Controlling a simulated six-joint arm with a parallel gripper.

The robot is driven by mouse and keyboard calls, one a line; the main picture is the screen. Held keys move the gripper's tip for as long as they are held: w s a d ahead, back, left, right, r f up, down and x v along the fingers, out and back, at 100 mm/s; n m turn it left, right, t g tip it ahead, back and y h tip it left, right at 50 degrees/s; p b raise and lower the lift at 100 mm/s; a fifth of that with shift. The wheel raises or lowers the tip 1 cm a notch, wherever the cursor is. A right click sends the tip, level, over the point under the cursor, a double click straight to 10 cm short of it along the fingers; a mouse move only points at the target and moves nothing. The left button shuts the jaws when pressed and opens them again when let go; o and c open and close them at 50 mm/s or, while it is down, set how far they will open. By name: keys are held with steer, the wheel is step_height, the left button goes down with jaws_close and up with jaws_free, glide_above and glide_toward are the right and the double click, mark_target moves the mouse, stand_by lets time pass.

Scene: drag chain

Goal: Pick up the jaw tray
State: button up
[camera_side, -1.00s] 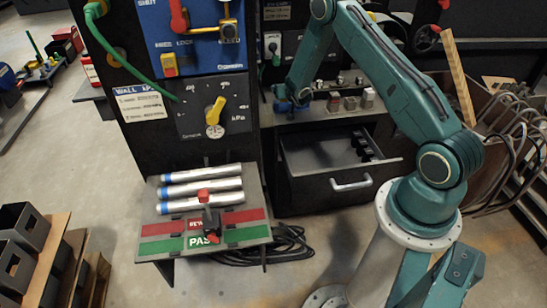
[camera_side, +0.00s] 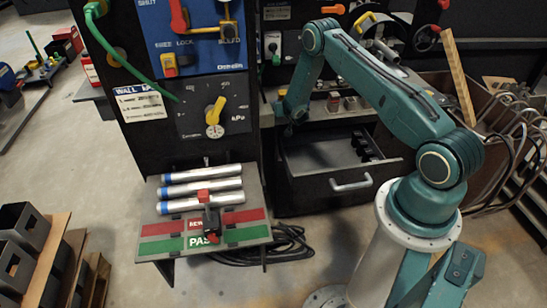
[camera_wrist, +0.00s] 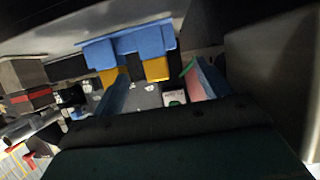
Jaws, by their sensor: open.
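My gripper (camera_side: 288,129) points down over the left inner side of the open drawer in the side view. It is open, and its fingertips are small and dark there. In the wrist view, two slim blue fingers (camera_wrist: 160,88) stand apart with grey surface between them. A blue piece with two yellow blocks (camera_wrist: 128,45) lies beyond the fingers; I cannot tell whether it is the jaw tray. In the side view, no jaw tray can be made out clearly. Several small black parts (camera_side: 364,146) sit at the right inside the drawer.
The black drawer (camera_side: 322,165) is pulled out, with a silver handle (camera_side: 351,184) in front. Small blocks (camera_side: 349,103) stand on the bench top above it. The gauge cabinet (camera_side: 165,135) rises close on the left. A rack with silver tubes (camera_side: 200,190) stands in front of it.

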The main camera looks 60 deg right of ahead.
steer(key=shift+x, duration=2.9)
steer(key=shift+c, duration=0.5)
steer(key=c, duration=1)
steer(key=shift+w+r, duration=0.1)
steer(key=shift+r, duration=0.05)
steer(key=shift+c, duration=0.2)
